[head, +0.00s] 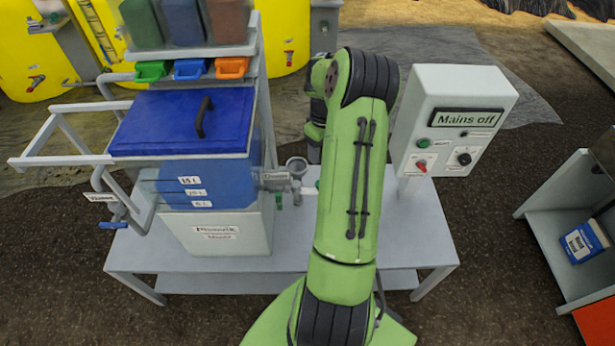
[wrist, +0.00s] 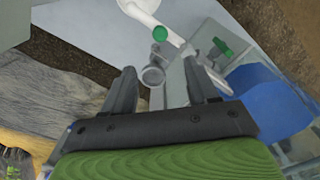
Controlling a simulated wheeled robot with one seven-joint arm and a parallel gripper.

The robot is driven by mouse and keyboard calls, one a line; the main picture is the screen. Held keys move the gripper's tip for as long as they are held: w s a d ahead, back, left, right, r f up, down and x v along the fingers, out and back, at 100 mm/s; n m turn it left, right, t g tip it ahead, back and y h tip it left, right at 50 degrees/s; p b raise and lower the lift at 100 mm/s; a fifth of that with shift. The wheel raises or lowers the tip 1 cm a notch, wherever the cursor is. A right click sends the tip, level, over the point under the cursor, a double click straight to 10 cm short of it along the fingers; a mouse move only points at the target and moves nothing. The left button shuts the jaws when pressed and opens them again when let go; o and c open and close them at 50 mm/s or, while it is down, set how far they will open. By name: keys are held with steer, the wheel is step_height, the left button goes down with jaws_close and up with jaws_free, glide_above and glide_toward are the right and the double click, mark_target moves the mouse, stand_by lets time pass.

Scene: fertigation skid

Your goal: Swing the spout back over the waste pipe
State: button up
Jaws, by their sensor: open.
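A pale swing spout (wrist: 177,39) with a green knob (wrist: 160,33) reaches toward the top of the wrist view. In the head view, only the green knob's edge (head: 317,185) shows beside my arm. The grey, round-mouthed waste pipe (head: 297,167) stands right of the tank; in the wrist view its mouth (wrist: 153,75) appears just beyond my fingertips. The spout lies to one side of this mouth, not over it. My gripper (wrist: 158,80) is open, with nothing visible between its fingers. In the head view, my arm hides it and much of the spout.
The blue-lidded mixing tank (head: 185,122) stands left of the pipe. A green valve handle (wrist: 222,46) sits beside the spout. The "Mains off" control box (head: 455,125) stands to the right. The bench (head: 415,225) is clear between arm and box.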

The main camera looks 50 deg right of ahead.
step_height(320, 180, down, 14)
steer(key=shift+f+p, duration=0.2)
steer(key=shift+p, duration=0.1)
jaws_close()
